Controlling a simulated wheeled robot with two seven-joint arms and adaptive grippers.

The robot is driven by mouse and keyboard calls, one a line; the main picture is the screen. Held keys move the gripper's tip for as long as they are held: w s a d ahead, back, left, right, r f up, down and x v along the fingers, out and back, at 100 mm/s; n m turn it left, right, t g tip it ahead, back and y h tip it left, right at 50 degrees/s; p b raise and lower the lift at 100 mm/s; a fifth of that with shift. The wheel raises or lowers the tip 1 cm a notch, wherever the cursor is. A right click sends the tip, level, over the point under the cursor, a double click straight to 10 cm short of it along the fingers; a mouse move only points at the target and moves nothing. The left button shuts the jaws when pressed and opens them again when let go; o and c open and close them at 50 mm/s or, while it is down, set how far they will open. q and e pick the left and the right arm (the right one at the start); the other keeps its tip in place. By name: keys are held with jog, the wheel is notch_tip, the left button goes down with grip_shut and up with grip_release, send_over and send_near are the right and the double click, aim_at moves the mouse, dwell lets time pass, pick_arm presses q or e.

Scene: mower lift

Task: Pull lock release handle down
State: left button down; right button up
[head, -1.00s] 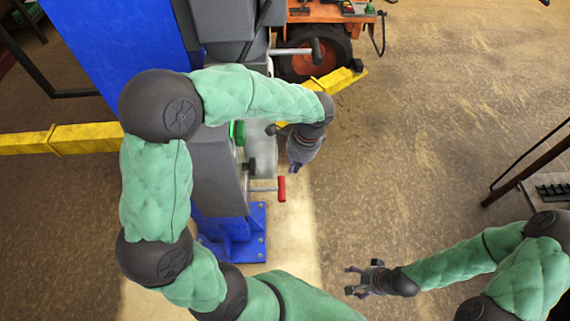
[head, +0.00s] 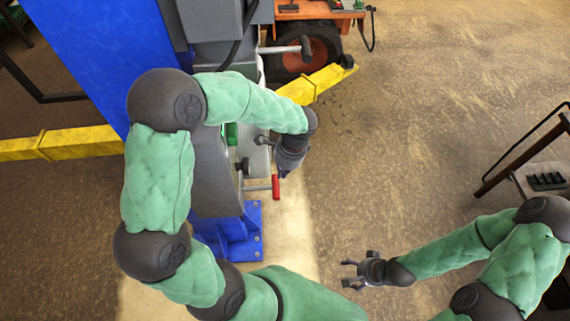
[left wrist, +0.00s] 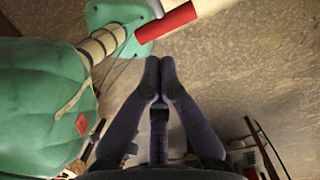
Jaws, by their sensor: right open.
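A handle with a red grip (head: 276,187) on a thin metal rod sticks out to the right from the blue lift post, low near its base. The red grip also shows in the left wrist view (left wrist: 166,29), beyond my fingertips. A second lever with a dark grip (head: 306,48) sticks out higher up the post. My left gripper (head: 284,173) hangs just above the red grip in the head view. Its fingertips meet in the left wrist view (left wrist: 160,64) with nothing between them, apart from the grip. My right gripper (head: 346,274) is open and empty, over the floor.
The blue post (head: 105,50) stands on a bolted blue base plate (head: 252,232). Yellow lift arms (head: 318,84) reach out on both sides. An orange mower (head: 320,14) is at the top. A dark-framed table (head: 540,168) stands at the right. The middle floor is clear.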

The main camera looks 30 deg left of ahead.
aim_at(277, 187)
pick_arm(q)
jog(key=f, duration=0.5)
jog(key=a+f, duration=0.1)
jog(key=f, duration=0.1)
jog(key=shift+s+a+f, duration=0.1)
jog(key=shift+s+f, duration=0.05)
jog(key=shift+s, duration=0.25)
notch_tip(277, 187, down, 9)
jog(key=g+y+b, duration=0.3)
jog(key=y+b, duration=0.2)
jog(key=b, duration=0.3)
jog(key=shift+s+a, duration=0.1)
jog(key=shift+s+f, duration=0.1)
dwell(0.5)
